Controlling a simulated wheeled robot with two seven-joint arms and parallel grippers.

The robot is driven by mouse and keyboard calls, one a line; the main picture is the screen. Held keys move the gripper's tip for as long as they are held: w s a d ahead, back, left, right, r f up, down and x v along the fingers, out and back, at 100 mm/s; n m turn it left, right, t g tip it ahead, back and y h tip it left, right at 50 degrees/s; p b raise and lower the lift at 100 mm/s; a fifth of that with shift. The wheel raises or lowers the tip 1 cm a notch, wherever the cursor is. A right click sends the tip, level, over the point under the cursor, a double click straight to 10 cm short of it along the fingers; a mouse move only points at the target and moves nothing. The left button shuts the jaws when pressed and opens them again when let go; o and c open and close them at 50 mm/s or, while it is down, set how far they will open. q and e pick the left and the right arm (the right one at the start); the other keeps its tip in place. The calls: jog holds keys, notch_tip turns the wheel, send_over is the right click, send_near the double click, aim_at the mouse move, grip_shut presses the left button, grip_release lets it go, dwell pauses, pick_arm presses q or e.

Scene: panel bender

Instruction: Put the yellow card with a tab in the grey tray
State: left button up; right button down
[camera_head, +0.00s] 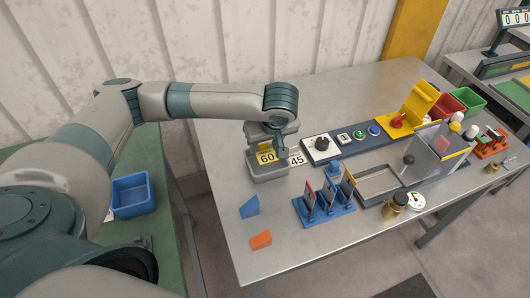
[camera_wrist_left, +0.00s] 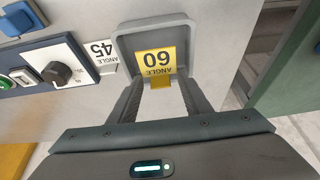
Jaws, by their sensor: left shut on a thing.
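My left gripper (camera_wrist_left: 160,90) is shut on the tab. In the head view my left gripper (camera_head: 277,148) points down at the grey tray (camera_head: 268,179), with the card at the tray. In the left wrist view the card lies over the inside of the grey tray (camera_wrist_left: 124,47). I cannot tell whether it touches the tray floor. My right gripper is in neither view.
A white card reading 45 (camera_head: 297,160) lies beside the tray, near the control panel (camera_head: 321,147). A blue wedge (camera_head: 249,207) and an orange piece (camera_head: 261,240) lie in front. A blue rack (camera_head: 325,210) stands to the right. A blue bin (camera_head: 132,194) stands on the green table.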

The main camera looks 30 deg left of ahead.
aim_at(265, 153)
pick_arm(q)
jog(key=shift+f+p, duration=0.5)
jog(key=shift+f, duration=1.4)
jog(key=shift+f, duration=0.1)
jog(key=o, duration=0.8)
jog(key=shift+c, duration=0.2)
jog(key=b+v, duration=0.1)
jog(key=v, duration=1.1)
